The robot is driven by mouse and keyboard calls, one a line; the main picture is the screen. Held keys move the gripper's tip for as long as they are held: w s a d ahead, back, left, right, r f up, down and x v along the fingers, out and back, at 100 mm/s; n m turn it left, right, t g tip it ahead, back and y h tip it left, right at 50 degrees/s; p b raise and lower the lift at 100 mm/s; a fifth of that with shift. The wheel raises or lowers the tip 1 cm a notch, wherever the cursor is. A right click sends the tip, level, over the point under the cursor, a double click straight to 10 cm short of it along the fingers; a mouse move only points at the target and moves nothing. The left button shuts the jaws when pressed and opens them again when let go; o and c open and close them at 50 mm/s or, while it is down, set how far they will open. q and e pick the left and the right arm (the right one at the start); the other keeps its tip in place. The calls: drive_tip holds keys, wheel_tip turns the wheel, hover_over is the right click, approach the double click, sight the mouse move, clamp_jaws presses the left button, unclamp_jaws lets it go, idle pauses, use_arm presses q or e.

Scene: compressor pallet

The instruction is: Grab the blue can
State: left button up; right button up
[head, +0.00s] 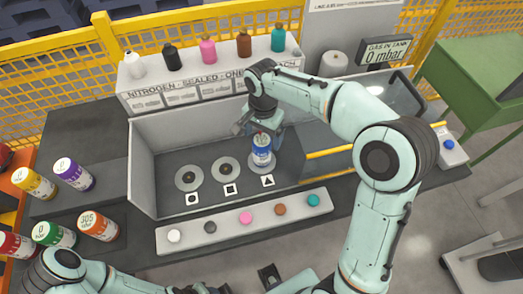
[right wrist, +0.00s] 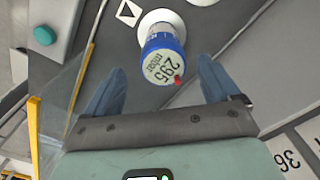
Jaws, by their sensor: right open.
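The blue can (head: 262,152) stands upright on the round plate by the triangle mark, at the right of the row in the grey tray. In the right wrist view the blue can (right wrist: 163,55) shows its pale top with "295 mbar" and a small red spot. My right gripper (head: 262,127) is open at the can, just behind and above it in the head view. In the right wrist view its two blue-grey fingers (right wrist: 160,85) stand apart on either side of the can's near end. My left gripper is not clearly visible; only my left arm shows at the bottom.
Two empty round plates (head: 189,178) lie left of the can. A strip of coloured buttons (head: 245,220) runs in front. Bottles (head: 208,50) stand on the shelf behind. Several other cans, including a purple one (head: 74,173), stand at the left. A clear panel (head: 400,95) is at the right.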

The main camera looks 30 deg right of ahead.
sight(262, 140)
drive_tip(key=shift+w+f, duration=0.15)
drive_tip(key=shift+f, duration=3)
drive_tip(key=c, duration=1.4)
drive_tip(key=shift+r, duration=0.15)
